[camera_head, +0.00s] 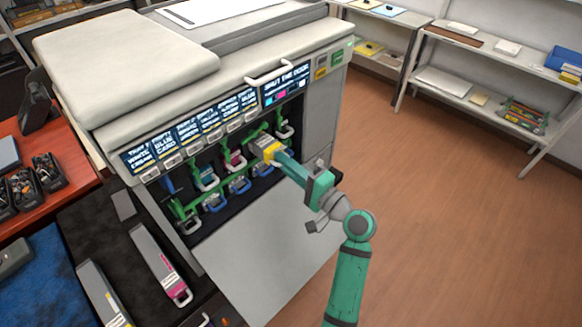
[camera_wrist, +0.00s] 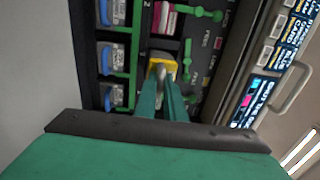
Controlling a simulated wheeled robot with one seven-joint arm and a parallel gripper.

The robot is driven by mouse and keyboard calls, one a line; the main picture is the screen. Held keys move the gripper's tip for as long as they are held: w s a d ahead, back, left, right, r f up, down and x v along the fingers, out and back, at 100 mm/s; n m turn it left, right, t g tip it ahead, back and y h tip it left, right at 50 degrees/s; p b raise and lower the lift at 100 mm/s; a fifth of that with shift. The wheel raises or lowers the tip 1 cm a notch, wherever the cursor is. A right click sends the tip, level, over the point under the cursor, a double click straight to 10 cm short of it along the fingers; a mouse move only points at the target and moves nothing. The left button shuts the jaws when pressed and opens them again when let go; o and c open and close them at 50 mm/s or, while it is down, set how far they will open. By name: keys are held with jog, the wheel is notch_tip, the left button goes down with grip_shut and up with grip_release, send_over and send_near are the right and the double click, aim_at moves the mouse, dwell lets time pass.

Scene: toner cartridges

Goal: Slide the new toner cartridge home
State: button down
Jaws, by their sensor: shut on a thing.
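A grey cartridge with a yellow end (camera_head: 266,144) is at the open front of the printer (camera_head: 322,120), in the upper row of bays. My gripper (camera_head: 277,156) is shut on its outer end. In the wrist view, the green fingers (camera_wrist: 163,82) close on the pale handle of the yellow end (camera_wrist: 161,58). The cartridge's far part is hidden, so I cannot tell how deep it sits. A magenta cartridge (camera_wrist: 172,18) sits in the neighbouring bay.
Green levers (camera_wrist: 205,13) stand beside the bays. The printer's front door (camera_head: 265,245) hangs open below them. Two loose cartridges, one magenta-ended (camera_head: 160,263) and one with a yellow label (camera_head: 100,292), lie on the dark mat at left. The floor (camera_head: 450,220) at right is clear.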

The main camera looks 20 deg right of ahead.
aim_at(272, 154)
jog(key=shift+f+x, duration=0.2)
jog(key=shift+x, duration=2.35)
jog(key=c, duration=1.4)
grip_release()
jog(key=shift+o, duration=0.2)
jog(key=v, duration=0.7)
jog(key=shift+c, duration=0.4)
